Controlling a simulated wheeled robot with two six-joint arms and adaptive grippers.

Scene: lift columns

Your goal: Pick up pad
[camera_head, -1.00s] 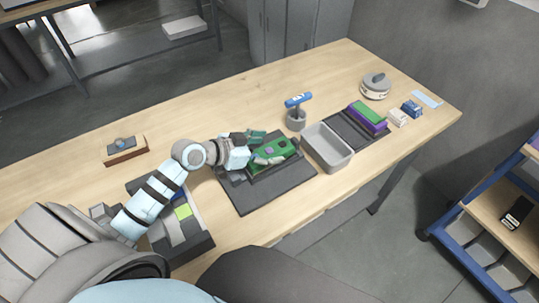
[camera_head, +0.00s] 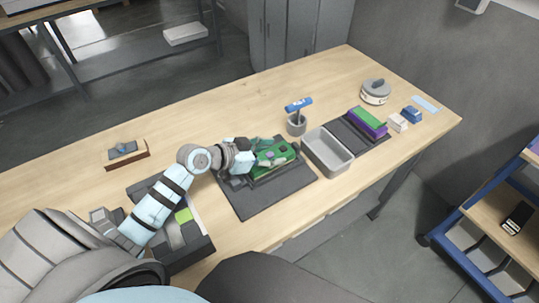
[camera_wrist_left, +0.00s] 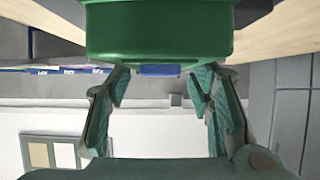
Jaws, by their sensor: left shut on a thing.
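The pad shows as a small blue-purple strip (camera_wrist_left: 159,70) at the face of a green block (camera_wrist_left: 158,30) in the left wrist view. In the head view the green block (camera_head: 283,151) sits on a dark fixture on a black mat (camera_head: 265,200). My left gripper (camera_head: 267,152) reaches over the block from the left and covers the pad there. My right gripper is not in view.
A grey bin (camera_head: 328,150) stands right of the mat, beside a dark tray (camera_head: 347,134) and a green-and-purple stack (camera_head: 367,121). A blue-handled tool (camera_head: 298,104) stands in a cup behind. A dark organiser (camera_head: 190,250) lies at front left.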

